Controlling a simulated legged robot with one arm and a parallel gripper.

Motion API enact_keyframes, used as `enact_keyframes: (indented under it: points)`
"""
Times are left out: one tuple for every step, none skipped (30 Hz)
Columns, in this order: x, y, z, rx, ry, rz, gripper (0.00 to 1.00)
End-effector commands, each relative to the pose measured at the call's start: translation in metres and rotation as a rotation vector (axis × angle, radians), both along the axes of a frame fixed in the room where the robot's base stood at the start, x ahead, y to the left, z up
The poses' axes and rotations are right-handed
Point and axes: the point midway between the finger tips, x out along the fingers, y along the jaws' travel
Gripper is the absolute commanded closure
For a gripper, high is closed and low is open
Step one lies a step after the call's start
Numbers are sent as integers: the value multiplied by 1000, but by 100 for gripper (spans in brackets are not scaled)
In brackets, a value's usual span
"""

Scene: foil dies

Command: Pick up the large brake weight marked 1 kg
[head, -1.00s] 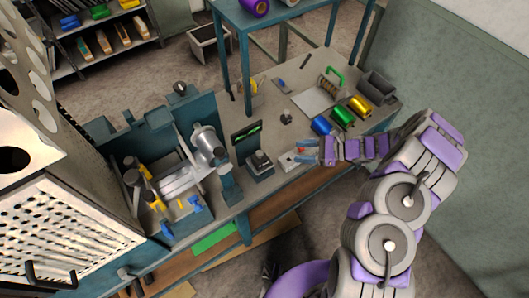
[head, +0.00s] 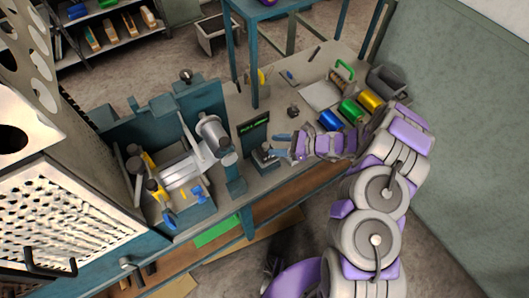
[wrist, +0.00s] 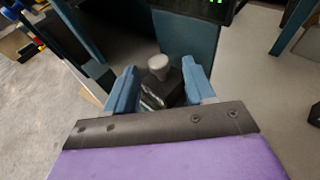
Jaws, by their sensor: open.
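In the wrist view a dark block with a pale round knob on top (wrist: 160,88) stands on the bench between my two blue fingertips. I take it for the brake weight, but no 1 kg marking is readable. My gripper (wrist: 153,90) is open around it, and the palm edge hides its near side. In the head view my gripper (head: 276,147) reaches left over the bench, and the weight (head: 262,156) shows at its fingertips, partly covered. I cannot tell whether the fingers touch it.
A small display panel with green digits (head: 253,135) stands just behind the weight. A silver machine (head: 185,165) is to the left. A smaller dark weight (head: 293,111) and blue, green and gold foil rolls (head: 350,110) lie to the right. A teal shelf leg (head: 253,70) rises behind.

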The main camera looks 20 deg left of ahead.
Motion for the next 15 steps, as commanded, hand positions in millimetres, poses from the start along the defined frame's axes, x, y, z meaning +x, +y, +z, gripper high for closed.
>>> enact_keyframes:
  points:
    - [-1, 3, -2, 1, 0, 1, 46]
    - [-1, 6, -3, 0, 1, 2, 46]
    - [-2, 12, -6, 0, 0, 3, 46]
    - [-3, 16, -8, 0, 1, 3, 46]
    - [-3, 21, -10, -1, 0, 4, 46]
    - [-4, 27, -12, -2, 1, 4, 46]
    - [-4, 32, -14, -2, 1, 3, 46]
    - [-5, 36, -15, -3, 1, 4, 46]
    - [-5, 41, -16, -2, 1, 3, 46]
    - [-5, 43, -16, -2, 0, 2, 46]
    - [-5, 45, -17, -2, 0, 2, 46]
    - [-5, 48, -17, -2, 0, 2, 46]
    - [-5, 49, -17, -1, 1, 2, 46]
    - [-5, 49, -17, -1, 1, 2, 46]
    - [-5, 50, -17, -1, 0, 1, 46]
